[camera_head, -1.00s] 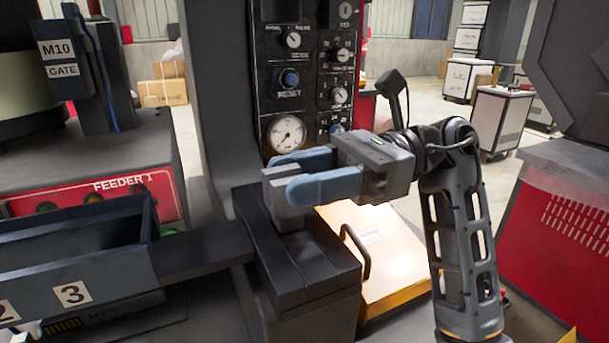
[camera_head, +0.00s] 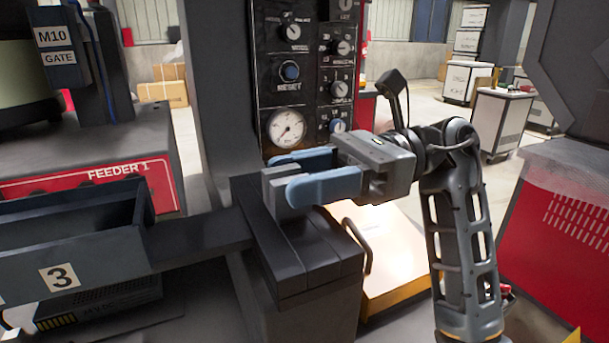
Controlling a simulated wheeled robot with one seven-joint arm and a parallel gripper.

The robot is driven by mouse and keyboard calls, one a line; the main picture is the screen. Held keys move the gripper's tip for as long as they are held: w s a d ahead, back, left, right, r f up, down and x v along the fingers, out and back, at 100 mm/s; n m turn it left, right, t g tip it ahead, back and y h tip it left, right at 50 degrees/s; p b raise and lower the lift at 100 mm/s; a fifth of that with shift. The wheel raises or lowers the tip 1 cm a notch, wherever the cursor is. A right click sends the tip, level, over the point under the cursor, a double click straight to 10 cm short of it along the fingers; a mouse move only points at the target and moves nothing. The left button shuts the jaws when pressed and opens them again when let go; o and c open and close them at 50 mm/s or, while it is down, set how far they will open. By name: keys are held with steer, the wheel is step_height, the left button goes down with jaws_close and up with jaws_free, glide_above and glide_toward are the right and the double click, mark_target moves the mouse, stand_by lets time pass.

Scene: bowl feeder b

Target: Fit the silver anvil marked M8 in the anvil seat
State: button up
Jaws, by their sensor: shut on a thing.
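My gripper (camera_head: 305,172) has blue fingers and is shut on a silver block (camera_head: 275,190), the anvil. No M8 mark is legible on it. The anvil is upright at the top of a dark block-shaped stand (camera_head: 310,265), where the anvil seat appears to be. Its lower end meets the stand's top, and part of it seems to sit below the top edges. The near finger hides part of the anvil, and the seat opening itself is hidden, so I cannot tell how deep it sits.
A control panel (camera_head: 310,65) with knobs and a gauge stands behind the gripper. A dark bin marked 3 (camera_head: 100,270) and Feeder 1 (camera_head: 150,180) are at left. An orange-edged panel with a handle (camera_head: 395,240) lies right of the stand.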

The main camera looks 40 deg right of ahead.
steer(key=shift+f, duration=0.25)
steer(key=o, duration=1.4)
steer(key=b+v, duration=0.1)
steer(key=v, duration=0.7)
steer(key=shift+b, duration=0.3)
